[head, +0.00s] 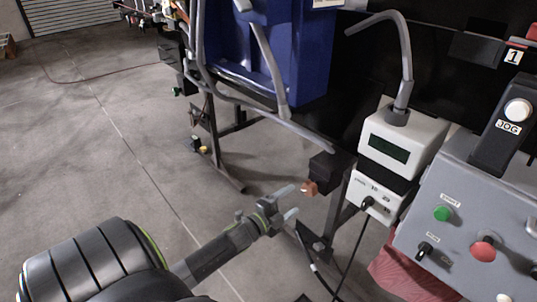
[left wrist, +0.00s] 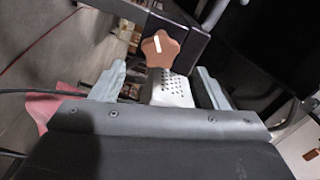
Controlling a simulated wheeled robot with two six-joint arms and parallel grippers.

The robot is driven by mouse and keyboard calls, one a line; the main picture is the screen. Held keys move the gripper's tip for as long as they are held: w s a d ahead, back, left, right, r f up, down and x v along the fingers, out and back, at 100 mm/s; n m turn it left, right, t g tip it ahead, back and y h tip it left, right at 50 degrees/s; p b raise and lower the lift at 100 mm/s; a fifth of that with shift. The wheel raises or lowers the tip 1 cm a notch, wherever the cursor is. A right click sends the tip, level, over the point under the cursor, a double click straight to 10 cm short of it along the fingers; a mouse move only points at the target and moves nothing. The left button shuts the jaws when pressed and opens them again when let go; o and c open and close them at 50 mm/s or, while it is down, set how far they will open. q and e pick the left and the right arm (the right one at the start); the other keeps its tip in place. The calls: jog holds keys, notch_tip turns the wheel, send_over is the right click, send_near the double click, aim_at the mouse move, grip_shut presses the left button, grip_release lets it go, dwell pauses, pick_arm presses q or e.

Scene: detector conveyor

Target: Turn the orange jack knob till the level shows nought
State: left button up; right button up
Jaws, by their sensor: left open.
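The orange jack knob (head: 309,188) sticks out at the left of a dark block on the machine's frame in the head view. In the left wrist view the knob (left wrist: 161,48) is star-shaped with a white mark, just beyond the fingertips and between their lines. My left gripper (head: 288,201) is open and empty, close to the knob and apart from it. It also shows in the left wrist view (left wrist: 160,82). A white box with a dark green display (head: 388,149) stands right of the knob; I cannot read any figure on it. My right gripper is not in view.
A grey control panel (head: 455,215) with green and red buttons stands at the right. Black cables (head: 352,250) hang below the white box, near my left gripper. A blue housing (head: 295,60) is behind. The floor (head: 90,130) at the left is clear.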

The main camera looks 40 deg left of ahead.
pick_arm(q)
jog(key=s, duration=0.8)
jog(key=shift+s+a, duration=0.25)
jog(key=shift+a, duration=0.1)
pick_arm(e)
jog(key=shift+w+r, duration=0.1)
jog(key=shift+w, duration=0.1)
